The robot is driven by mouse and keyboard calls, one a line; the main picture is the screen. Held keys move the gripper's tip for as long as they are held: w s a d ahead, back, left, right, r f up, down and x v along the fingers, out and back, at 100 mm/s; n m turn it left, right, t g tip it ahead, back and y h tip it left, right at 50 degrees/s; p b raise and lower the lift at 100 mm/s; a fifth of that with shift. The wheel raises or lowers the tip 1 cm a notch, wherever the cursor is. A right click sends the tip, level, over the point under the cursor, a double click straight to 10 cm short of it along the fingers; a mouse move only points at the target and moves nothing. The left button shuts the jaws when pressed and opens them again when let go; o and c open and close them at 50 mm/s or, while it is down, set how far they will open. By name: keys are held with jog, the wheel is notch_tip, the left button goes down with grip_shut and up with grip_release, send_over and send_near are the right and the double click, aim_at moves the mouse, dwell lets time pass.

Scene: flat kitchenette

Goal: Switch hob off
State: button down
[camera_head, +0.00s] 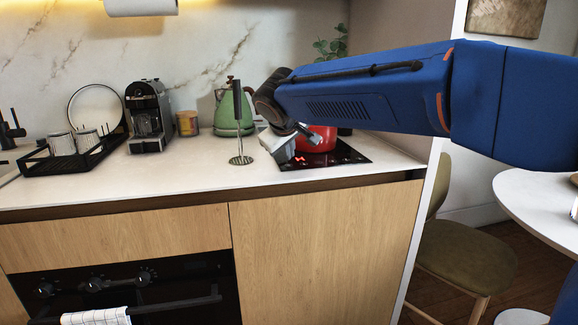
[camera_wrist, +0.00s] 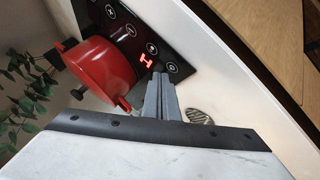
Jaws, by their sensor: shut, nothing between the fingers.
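The black hob (camera_head: 345,155) is set into the white worktop near its right end. In the wrist view the hob (camera_wrist: 96,18) shows several round touch marks and a lit red symbol (camera_wrist: 146,61). Red lights also show on it in the head view. A red pot (camera_head: 316,138) stands on the hob; in the wrist view the pot (camera_wrist: 100,68) is left of the lit symbol. My gripper (camera_wrist: 160,80) is shut and empty, its fingertips just beside the lit symbol. In the head view my gripper (camera_head: 303,133) is in front of the pot; whether it touches the glass cannot be told.
A standing utensil (camera_head: 238,125) with a slotted foot is just left of my gripper. A green kettle (camera_head: 228,112) stands behind it. A coffee machine (camera_head: 149,118) and a black rack (camera_head: 70,158) with cups are further left. A round white table (camera_head: 535,200) is at right.

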jog(key=shift+r, duration=0.1)
jog(key=shift+r, duration=2.9)
jog(key=s+d+f+m+g, duration=0.15)
jog(key=s+d+f, duration=0.35)
jog(key=s+d, duration=0.5)
jog(key=s+d+f+m+g, duration=0.1)
jog(key=s+d+f+m, duration=0.35)
jog(key=d, duration=0.85)
jog(key=s+d+f+m+g, duration=0.1)
jog(key=s+d+f, duration=0.3)
jog(key=s+f, duration=0.5)
jog(key=s+d+f+m+g, duration=0.1)
jog(key=s+d+f, duration=0.4)
jog(key=s, duration=1)
notch_tip(320, 180, down, 4)
jog(key=shift+d+r+m, duration=0.1)
jog(key=shift+d+m, duration=0.2)
